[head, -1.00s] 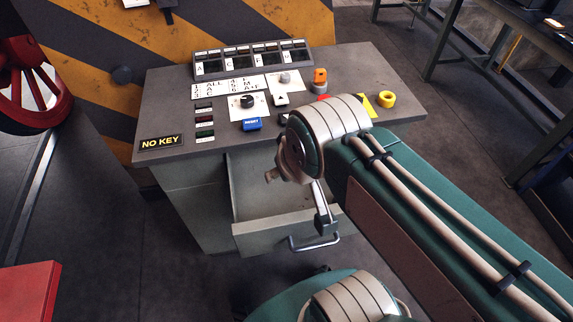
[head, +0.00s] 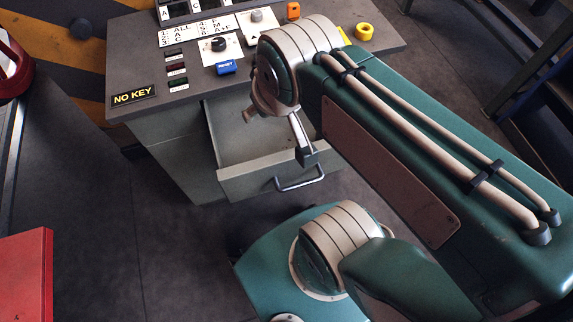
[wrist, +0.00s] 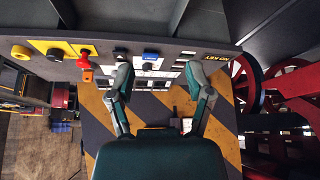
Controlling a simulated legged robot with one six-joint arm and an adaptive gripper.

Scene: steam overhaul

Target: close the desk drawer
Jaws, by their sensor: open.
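The desk drawer (head: 245,178) is pulled out of the grey desk (head: 160,150), and part of its empty-looking inside shows. Its front carries a metal bar handle (head: 301,181). In the head view my gripper (head: 305,152) is mostly hidden behind my arm; one finger shows, pointing down by the drawer front, just above the handle in the picture. I cannot tell whether it touches. In the wrist view my gripper (wrist: 158,77) has its two fingers spread apart with nothing between them. The drawer cannot be made out in the wrist view.
The desk top carries a blue button (head: 226,68), a yellow ring (head: 364,31) and a NO KEY label (head: 134,96). A red box (head: 26,275) stands at the lower left. A red wheel (wrist: 285,82) shows in the wrist view.

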